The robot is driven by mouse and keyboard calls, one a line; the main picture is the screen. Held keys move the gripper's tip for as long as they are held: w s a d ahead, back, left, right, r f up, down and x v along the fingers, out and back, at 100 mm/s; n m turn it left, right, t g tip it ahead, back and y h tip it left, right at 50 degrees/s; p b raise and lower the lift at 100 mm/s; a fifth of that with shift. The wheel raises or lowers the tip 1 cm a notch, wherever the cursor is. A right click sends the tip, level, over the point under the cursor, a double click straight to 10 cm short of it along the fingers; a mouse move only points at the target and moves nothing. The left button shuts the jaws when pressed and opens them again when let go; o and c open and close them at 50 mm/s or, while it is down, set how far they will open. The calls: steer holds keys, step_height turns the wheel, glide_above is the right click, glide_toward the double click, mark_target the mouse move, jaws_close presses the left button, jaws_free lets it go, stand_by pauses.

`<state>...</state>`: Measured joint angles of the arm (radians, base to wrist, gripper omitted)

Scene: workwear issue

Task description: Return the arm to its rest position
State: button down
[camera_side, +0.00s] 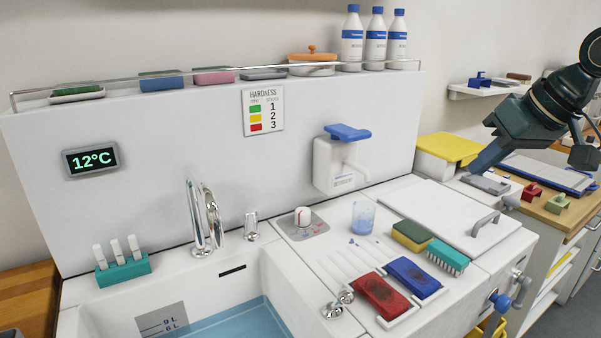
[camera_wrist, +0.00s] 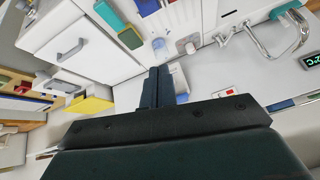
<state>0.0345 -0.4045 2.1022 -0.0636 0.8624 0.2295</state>
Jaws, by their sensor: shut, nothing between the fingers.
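My gripper (camera_side: 476,169) shows at the right of the side view, dark green and black, raised above the right end of the counter. Its fingers point down and to the left and are together, with nothing held. In the wrist view my gripper (camera_wrist: 158,72) has its two dark fingers side by side, shut and empty. The fingertips appear apart from the counter and from the objects on it.
Below and left of my gripper lie a white lid with a handle (camera_side: 485,222), a teal brush (camera_side: 447,257), a sponge (camera_side: 411,235) and a blue cup (camera_side: 362,217). A yellow-topped box (camera_side: 450,148) stands behind. The sink (camera_side: 215,318) holds water. Bottles (camera_side: 375,40) line the ledge.

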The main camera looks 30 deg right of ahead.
steer(key=s+f+n+g, duration=0.1)
steer(key=s+f+n, duration=0.1)
steer(key=s+f, duration=0.6)
steer(key=s, duration=0.4)
steer(key=shift+s+f, duration=0.3)
steer(key=shift+s, duration=0.1)
steer(key=shift+w+d, duration=0.1)
stand_by(1.2)
step_height(320, 180, up, 16)
steer(key=f+m+t, duration=0.1)
steer(key=m+t, duration=0.3)
steer(key=m, duration=0.3)
glide_above(359, 133)
steer(key=shift+r+y, duration=0.25)
steer(key=shift+y, duration=0.15)
steer(key=shift+f, duration=0.1)
steer(key=shift+f, duration=4.35)
